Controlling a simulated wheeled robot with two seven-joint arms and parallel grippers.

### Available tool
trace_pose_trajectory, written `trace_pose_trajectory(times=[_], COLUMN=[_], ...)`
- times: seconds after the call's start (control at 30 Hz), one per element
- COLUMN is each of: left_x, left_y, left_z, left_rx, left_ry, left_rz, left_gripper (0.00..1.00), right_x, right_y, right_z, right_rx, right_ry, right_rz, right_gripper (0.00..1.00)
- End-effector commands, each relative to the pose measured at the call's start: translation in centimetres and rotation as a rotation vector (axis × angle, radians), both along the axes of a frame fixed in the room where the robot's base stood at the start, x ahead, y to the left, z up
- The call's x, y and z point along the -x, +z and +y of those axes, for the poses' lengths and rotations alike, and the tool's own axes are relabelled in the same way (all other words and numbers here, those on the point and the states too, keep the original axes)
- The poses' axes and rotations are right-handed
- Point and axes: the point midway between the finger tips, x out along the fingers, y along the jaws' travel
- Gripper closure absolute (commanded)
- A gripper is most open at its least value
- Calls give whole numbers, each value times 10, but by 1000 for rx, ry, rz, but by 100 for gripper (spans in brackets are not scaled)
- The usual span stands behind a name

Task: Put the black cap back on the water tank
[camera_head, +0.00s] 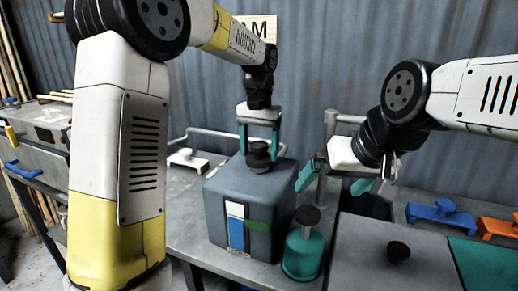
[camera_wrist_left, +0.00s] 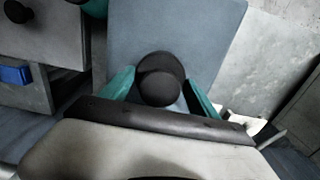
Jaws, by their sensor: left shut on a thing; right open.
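The water tank (camera_head: 241,200) is a blue-grey box standing on the bench in the head view; its top (camera_wrist_left: 195,35) fills the upper middle of the left wrist view. The black cap (camera_head: 259,157) is at the tank's top, and it also shows in the left wrist view (camera_wrist_left: 160,78). My left gripper (camera_head: 259,143) points down over the tank top, its teal fingers shut on the cap. Whether the cap is seated on the opening or just above it I cannot tell. My right gripper (camera_head: 335,180) is open and empty, right of the tank.
A teal canister (camera_head: 302,253) with a dark knob stands close to the tank's right side. A grey panel with a black knob (camera_head: 398,252) lies at the right. Blue (camera_head: 440,215) and orange (camera_head: 497,230) pieces lie behind it. A white piece (camera_head: 188,159) lies left of the tank.

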Motion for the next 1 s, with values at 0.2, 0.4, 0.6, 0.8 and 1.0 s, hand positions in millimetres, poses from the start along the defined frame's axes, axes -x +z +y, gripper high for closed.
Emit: trace_pose_trajectory(times=[0.2,0.4,0.6,0.8,1.0], left_x=[0,0,0,0,0], left_y=[0,0,0,0,0], left_z=[0,0,0,0,0], left_rx=[0,0,0,0,0], left_ry=[0,0,0,0,0], left_rz=[0,0,1,0,0], left_gripper=[71,5,0,0,0], right_x=[0,0,0,0,0], right_y=[0,0,0,0,0], right_z=[0,0,0,0,0], right_rx=[0,0,0,0,0], right_ry=[0,0,0,0,0], right_rz=[0,0,0,0,0], right_gripper=[0,0,0,0,0])
